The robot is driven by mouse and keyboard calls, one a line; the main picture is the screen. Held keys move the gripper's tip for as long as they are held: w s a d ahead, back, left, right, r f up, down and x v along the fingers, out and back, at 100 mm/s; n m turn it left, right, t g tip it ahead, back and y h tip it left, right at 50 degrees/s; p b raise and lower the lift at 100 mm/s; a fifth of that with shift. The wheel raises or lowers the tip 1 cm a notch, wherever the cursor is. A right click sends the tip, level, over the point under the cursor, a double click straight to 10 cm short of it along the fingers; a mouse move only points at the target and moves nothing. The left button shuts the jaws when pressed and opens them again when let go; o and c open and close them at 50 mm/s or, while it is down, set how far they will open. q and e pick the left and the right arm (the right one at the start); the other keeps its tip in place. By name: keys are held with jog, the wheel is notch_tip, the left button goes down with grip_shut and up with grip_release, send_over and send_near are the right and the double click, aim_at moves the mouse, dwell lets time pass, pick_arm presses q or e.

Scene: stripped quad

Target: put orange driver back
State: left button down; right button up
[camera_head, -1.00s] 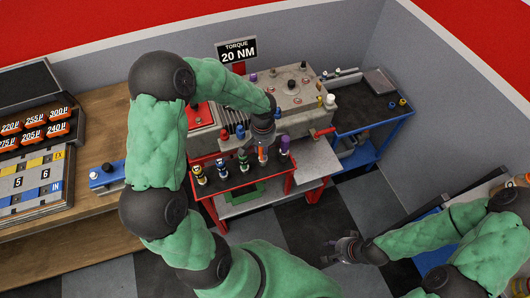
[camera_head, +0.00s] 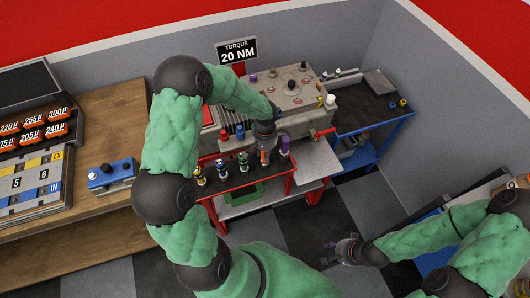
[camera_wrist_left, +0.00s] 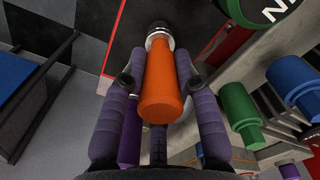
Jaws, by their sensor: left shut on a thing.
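The orange driver (camera_head: 264,157) is in my left gripper (camera_head: 264,146), over the red-edged tool rack (camera_head: 240,182). In the left wrist view, the orange handle (camera_wrist_left: 163,85) lies between the two purple-grey fingers (camera_wrist_left: 160,82), with its silver collar at the far end over a dark surface. I cannot tell whether its tip is in a rack hole. Purple (camera_head: 284,146), green (camera_head: 243,162), blue (camera_head: 221,168) and yellow-ended (camera_head: 199,176) drivers stand upright in the rack. My right gripper (camera_head: 328,252) is away from the rack, over the floor, with its fingers apart and empty.
A grey machine bench (camera_head: 300,118) with coloured knobs stands behind the rack, under a torque sign (camera_head: 237,50). A blue-framed cart (camera_head: 375,118) is at the right. A wooden bench (camera_head: 95,228) is at the left. The checkered floor in front is open.

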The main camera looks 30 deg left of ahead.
pick_arm(q)
jog(key=c, duration=0.9)
grip_release()
jog(key=shift+f, duration=0.1)
jog(key=shift+r, duration=0.2)
notch_tip(320, 180, up, 12)
jog(key=shift+f+p, duration=0.1)
jog(key=shift+p, duration=0.8)
